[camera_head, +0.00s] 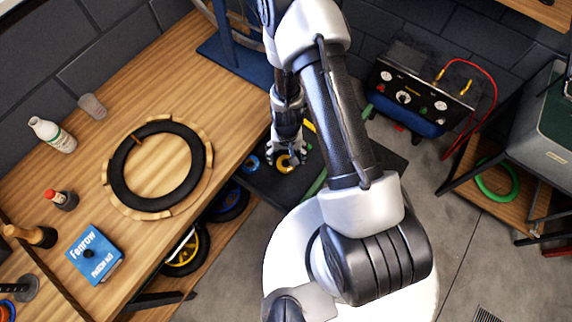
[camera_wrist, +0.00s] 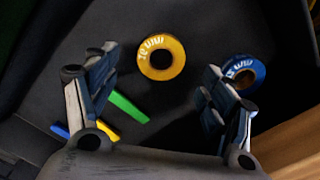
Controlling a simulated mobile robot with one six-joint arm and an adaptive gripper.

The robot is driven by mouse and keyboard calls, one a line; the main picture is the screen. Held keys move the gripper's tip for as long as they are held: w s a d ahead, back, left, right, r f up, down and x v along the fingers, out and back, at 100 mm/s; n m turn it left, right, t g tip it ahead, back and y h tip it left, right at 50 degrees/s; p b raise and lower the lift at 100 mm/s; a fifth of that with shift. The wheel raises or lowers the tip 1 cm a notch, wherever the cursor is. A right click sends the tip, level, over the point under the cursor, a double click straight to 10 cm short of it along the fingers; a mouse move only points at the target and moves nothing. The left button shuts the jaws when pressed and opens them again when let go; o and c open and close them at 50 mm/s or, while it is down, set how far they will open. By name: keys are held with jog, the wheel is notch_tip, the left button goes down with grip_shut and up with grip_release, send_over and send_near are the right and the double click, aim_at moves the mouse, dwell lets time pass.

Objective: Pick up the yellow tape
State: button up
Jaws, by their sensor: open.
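The yellow tape (camera_wrist: 178,70) is a roll with white print and a dark centre hole. It lies flat on a dark surface (camera_wrist: 200,20), ahead of my gripper (camera_wrist: 158,98) and between the lines of its two fingers in the wrist view. The fingers are spread wide with nothing between them. In the head view the yellow tape (camera_head: 282,165) is partly hidden by my gripper (camera_head: 285,157), which hangs above it. A blue tape roll (camera_wrist: 254,68) lies to the right of the yellow one, partly behind the right finger.
A green strip (camera_wrist: 129,107) and a small blue item (camera_wrist: 60,131) lie by the left finger. The wooden bench (camera_head: 235,95), with a tyre (camera_head: 118,165) on it, stands left of my gripper. A black box with dials (camera_head: 420,92) stands at the right.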

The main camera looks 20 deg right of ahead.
aim_at(286, 166)
jog(key=shift+s+a+f+b, duration=0.1)
jog(key=shift+a+f+b, duration=0.05)
jog(key=shift+f+b, duration=2.5)
jog(key=shift+r, duration=0.1)
jog(key=shift+c, duration=0.5)
jog(key=c, duration=0.9)
jog(key=shift+r, duration=0.1)
